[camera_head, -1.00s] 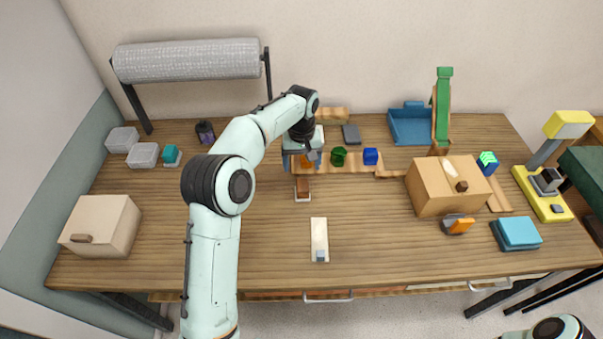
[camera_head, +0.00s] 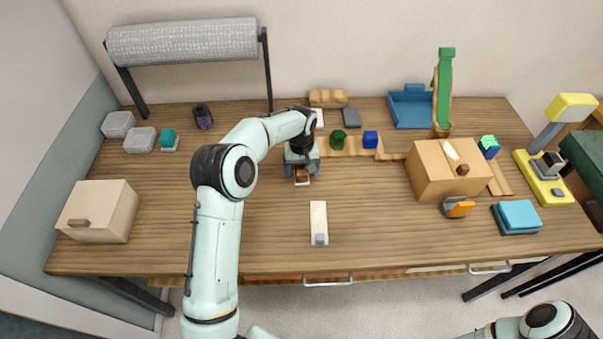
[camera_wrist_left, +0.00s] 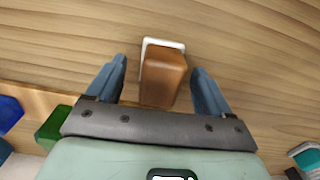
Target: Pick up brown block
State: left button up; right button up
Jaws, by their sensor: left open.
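The brown block (camera_head: 302,174) stands on a small white pad (camera_head: 303,182) near the middle of the table. In the left wrist view the brown block (camera_wrist_left: 162,76) lies between the two blue fingers, with a visible gap on each side, and the white pad (camera_wrist_left: 165,42) shows at its far edge. My left gripper (camera_head: 301,171) is right over the block, open, with its fingers pointing down; it also shows in the left wrist view (camera_wrist_left: 159,68). The gripper partly hides the block in the head view. My right gripper is out of view.
Green (camera_head: 338,138) and blue (camera_head: 370,139) blocks stand just behind and right, on a wooden strip. A cardboard-coloured box (camera_head: 447,170) stands right. The table left of my left arm has free room.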

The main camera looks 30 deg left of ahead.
aim_at(301, 168)
pick_arm(q)
jog(key=shift+f, duration=0.7)
jog(key=c, duration=1.3)
jog(key=shift+o, duration=0.2)
jog(key=shift+r, duration=0.15)
notch_tip(301, 168, up, 20)
jog(key=p, duration=0.2)
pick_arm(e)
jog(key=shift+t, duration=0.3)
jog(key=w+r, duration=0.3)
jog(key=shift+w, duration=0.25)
pick_arm(q)
jog(key=shift+o, duration=1.1)
